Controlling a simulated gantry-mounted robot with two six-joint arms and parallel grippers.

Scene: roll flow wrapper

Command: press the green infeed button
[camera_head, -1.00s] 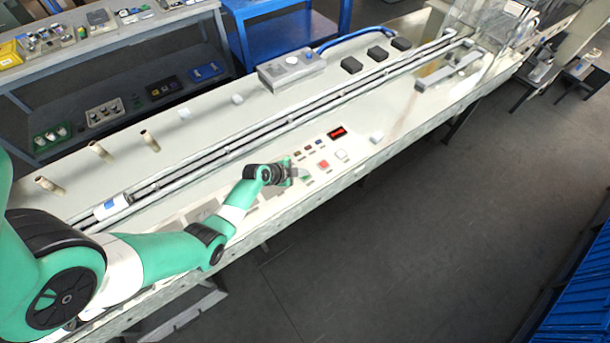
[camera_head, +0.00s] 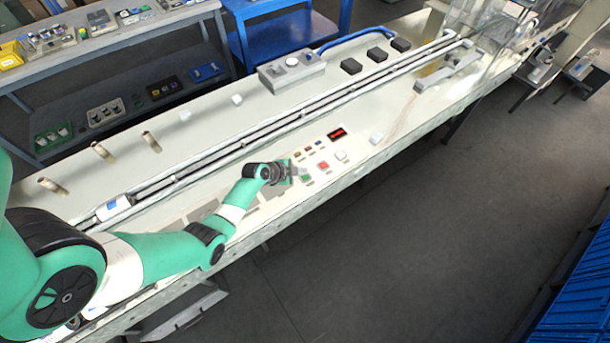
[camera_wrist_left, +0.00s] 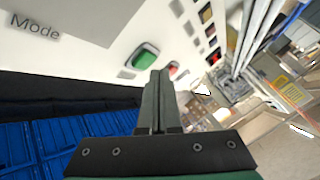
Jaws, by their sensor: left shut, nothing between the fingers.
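The green button (camera_wrist_left: 146,56) shows in the left wrist view, raised on the pale panel (camera_wrist_left: 105,50). In the head view the green button (camera_head: 306,177) is a small spot at the tip of my left gripper (camera_head: 300,174). In the left wrist view my left gripper (camera_wrist_left: 159,78) is shut and empty. Its fingertips appear just below and to the right of the green button in the picture. I cannot tell whether they touch it. A red button (camera_wrist_left: 173,68) lies just right of the fingertips. My right gripper is in neither view.
In the head view a red button (camera_head: 323,167) and a lit red display (camera_head: 337,133) sit on the same panel. A white knob (camera_head: 341,155) is beside them. A long rail conveyor (camera_head: 245,143) runs behind the panel. Open floor lies in front of the table.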

